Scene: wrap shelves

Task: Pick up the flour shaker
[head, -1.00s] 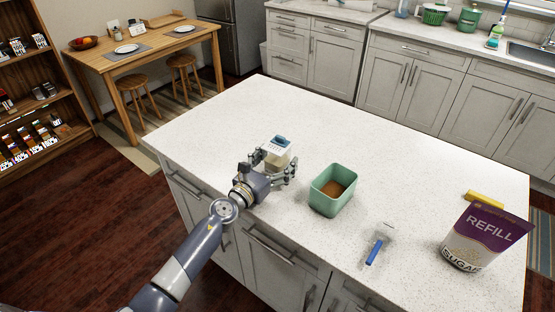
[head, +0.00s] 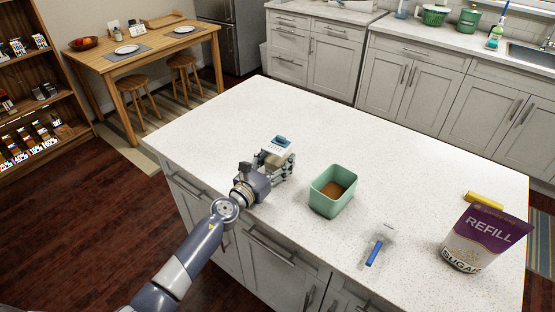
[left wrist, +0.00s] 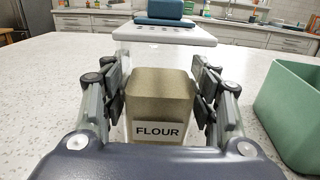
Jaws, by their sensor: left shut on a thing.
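The flour shaker (head: 277,150) stands on the white island counter, with a pale body and a white top with a blue part. In the left wrist view the shaker (left wrist: 160,100) shows a tan body with a FLOUR label, upright between my fingers. My left gripper (head: 275,163) is shut on the shaker's sides; its fingers also show in the left wrist view (left wrist: 160,92). I cannot tell any gap under the shaker. My right gripper is not in view.
A green bin (head: 332,191) with brown contents stands right of the shaker. A blue-handled scoop (head: 375,250), a sugar refill bag (head: 478,238) and a yellow item (head: 484,200) lie or stand farther right. The counter (head: 330,130) behind the shaker is clear.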

